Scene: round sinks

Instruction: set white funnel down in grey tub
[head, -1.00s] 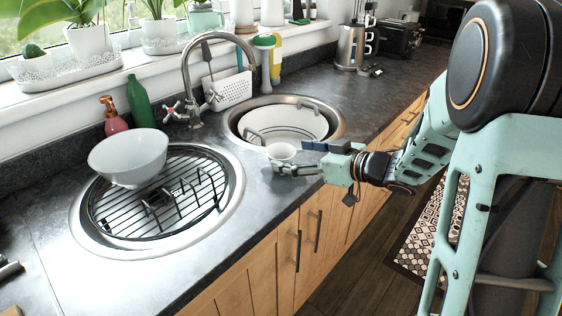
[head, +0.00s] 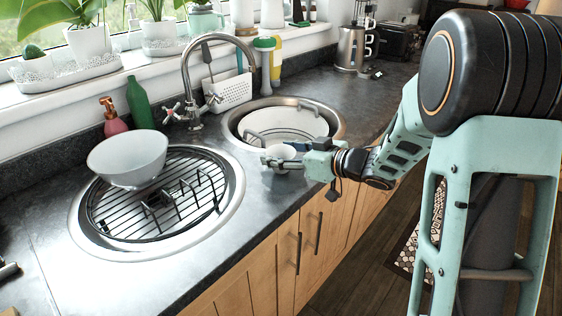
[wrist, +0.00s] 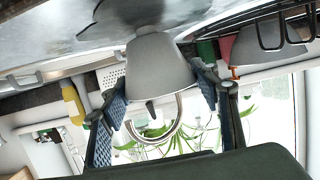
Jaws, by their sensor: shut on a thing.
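The white funnel (head: 279,154) is in my gripper (head: 287,157), low by the counter, just in front of the far sink. In the wrist view, the funnel (wrist: 160,66) sits between the two fingers, with a small spout end showing. I cannot tell whether it touches the counter. The tub (head: 300,122), pale grey-white with handles, sits in the far round sink, behind the funnel and gripper. Its near edge is partly hidden by them.
A white bowl (head: 128,158) rests at the left of the near sink, over its wire rack (head: 160,210). A curved tap (head: 188,75) stands between the sinks. A green bottle (head: 141,104) and pink soap bottle (head: 112,118) stand behind.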

